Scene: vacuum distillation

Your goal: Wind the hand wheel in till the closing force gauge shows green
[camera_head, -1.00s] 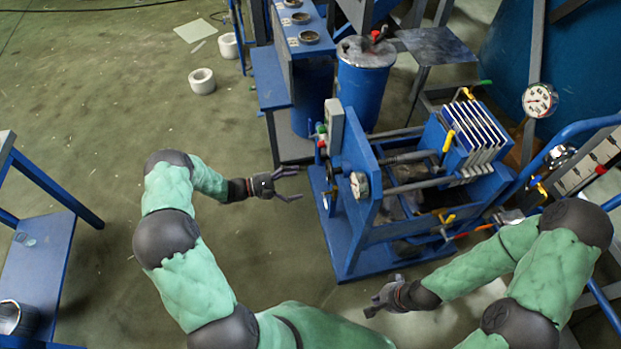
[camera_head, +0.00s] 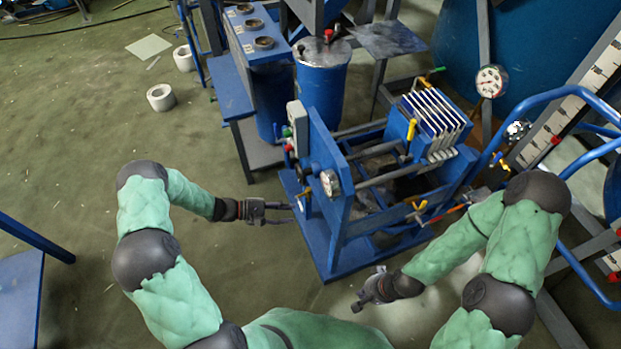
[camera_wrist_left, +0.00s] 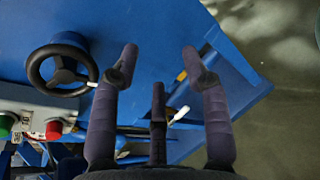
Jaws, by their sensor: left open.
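The blue press stands right of centre in the head view, with its end plate (camera_head: 330,215) facing my left arm. The round closing force gauge (camera_head: 329,183) sits on this plate; its reading is too small to tell. The black hand wheel (camera_wrist_left: 62,70) shows at the upper left of the left wrist view, left of my fingers and apart from them. My left gripper (camera_head: 290,213) is open and empty beside the end plate; its spread fingers also show in the wrist view (camera_wrist_left: 160,52). My right gripper (camera_head: 359,301) hangs in front of the press, its opening unclear.
A control box with a green button (camera_wrist_left: 6,124) and a red button (camera_wrist_left: 54,130) lies below the wheel in the wrist view. A blue drum (camera_head: 321,85) stands behind the press, and a blue cart rail (camera_head: 540,105) is at right.

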